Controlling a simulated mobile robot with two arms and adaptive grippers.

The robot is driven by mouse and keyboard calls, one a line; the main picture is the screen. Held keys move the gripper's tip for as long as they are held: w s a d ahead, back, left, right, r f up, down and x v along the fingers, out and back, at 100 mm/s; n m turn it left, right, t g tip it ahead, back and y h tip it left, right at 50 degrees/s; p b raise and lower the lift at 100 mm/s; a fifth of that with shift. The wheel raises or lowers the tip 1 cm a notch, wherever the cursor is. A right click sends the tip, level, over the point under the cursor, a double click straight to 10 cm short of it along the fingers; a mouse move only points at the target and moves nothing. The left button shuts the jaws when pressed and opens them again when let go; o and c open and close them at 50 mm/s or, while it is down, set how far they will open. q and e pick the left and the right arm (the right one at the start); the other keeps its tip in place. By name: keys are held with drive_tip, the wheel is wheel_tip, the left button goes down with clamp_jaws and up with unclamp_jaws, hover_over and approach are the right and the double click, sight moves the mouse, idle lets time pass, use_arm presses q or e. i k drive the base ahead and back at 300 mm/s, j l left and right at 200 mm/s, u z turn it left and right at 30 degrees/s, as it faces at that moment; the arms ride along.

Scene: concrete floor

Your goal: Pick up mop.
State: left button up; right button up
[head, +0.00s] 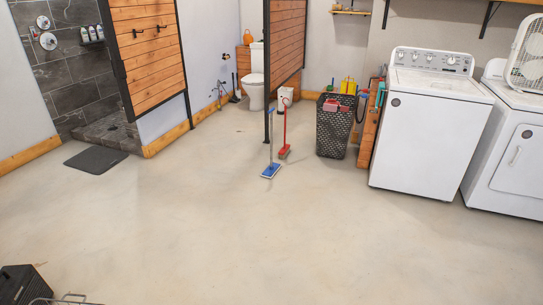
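Two long-handled floor tools stand close together near the partition post in the middle of the head view. One has a flat blue head (271,171) on the floor and a thin pale handle rising from it. The other has a red head (285,152) and a red handle, a little farther back and to the right. Both are nearly upright. I cannot tell for sure which of the two is the mop. Neither of my grippers is in view.
Open concrete floor (270,240) lies in front of the tools. A black basket (334,134) and a white washer (425,140) stand to the right. A wooden partition (287,40) stands behind. A grey mat (96,159) lies left. A dark box (22,285) sits at lower left.

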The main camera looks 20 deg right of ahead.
sight(269, 172)
drive_tip(key=i+l+z, duration=0.35)
drive_tip(key=i, duration=0.65)
drive_tip(key=i+z, duration=0.35)
drive_tip(key=i, duration=0.7)
drive_tip(key=i+u, duration=0.1)
drive_tip(key=i, duration=0.45)
drive_tip(key=i+l+u, duration=0.1)
drive_tip(key=i, duration=0.5)
drive_tip(key=i+l+u, duration=0.1)
drive_tip(key=i, duration=0.45)
drive_tip(key=l, duration=0.1)
